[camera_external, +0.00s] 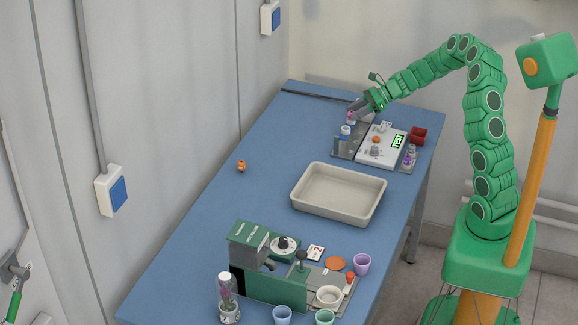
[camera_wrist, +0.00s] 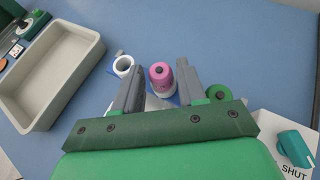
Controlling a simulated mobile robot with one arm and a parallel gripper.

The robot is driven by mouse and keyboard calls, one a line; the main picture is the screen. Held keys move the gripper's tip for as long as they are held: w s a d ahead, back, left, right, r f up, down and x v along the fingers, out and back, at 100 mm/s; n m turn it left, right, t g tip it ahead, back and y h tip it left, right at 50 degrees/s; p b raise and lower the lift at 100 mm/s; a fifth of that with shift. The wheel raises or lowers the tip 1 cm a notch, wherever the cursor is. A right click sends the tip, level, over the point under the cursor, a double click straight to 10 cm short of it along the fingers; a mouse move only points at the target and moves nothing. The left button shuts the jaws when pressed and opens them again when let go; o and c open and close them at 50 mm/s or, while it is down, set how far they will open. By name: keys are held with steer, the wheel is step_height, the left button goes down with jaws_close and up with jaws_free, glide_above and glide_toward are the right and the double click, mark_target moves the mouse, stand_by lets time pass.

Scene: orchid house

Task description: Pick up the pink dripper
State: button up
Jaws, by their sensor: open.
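In the outside view a small bit of the pink dripper (camera_external: 351,118) shows just under my gripper (camera_external: 356,107), at the far end of the blue table. The fingers are open.
A green round thing (camera_wrist: 219,92) is right of the right finger. A white panel (camera_external: 370,158) with knobs, a red box (camera_external: 418,136) and a beige tray (camera_external: 338,210) are nearby. Table left of the tray is mostly clear.

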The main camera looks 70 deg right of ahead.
steer(key=shift+w+a, duration=0.1)
steer(key=shift+w, duration=0.05)
jaws_close()
